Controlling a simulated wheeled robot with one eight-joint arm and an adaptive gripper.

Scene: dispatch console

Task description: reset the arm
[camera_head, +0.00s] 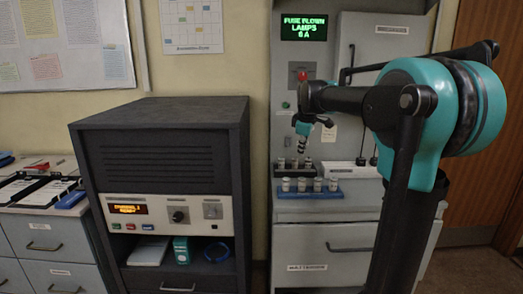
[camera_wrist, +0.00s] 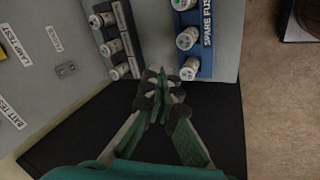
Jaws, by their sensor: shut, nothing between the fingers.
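My gripper (camera_head: 302,150) hangs in front of the grey fuse cabinet (camera_head: 341,60), above the fuse racks. In the wrist view my gripper (camera_wrist: 166,82) has its fingertips together with nothing between them. My teal and black arm (camera_head: 420,105) reaches in from the right and hides part of the cabinet. A display (camera_head: 304,28) on the cabinet reads "FUSE BLOWN LAMPS 6A" in green.
A blue rack (camera_head: 336,195) labelled "SPARE FUSES" in the wrist view holds several white-capped fuses. A dark rack (camera_wrist: 127,29) beside it holds fuses too. A dark console (camera_head: 160,150) stands left; drawers (camera_head: 45,245) are at far left.

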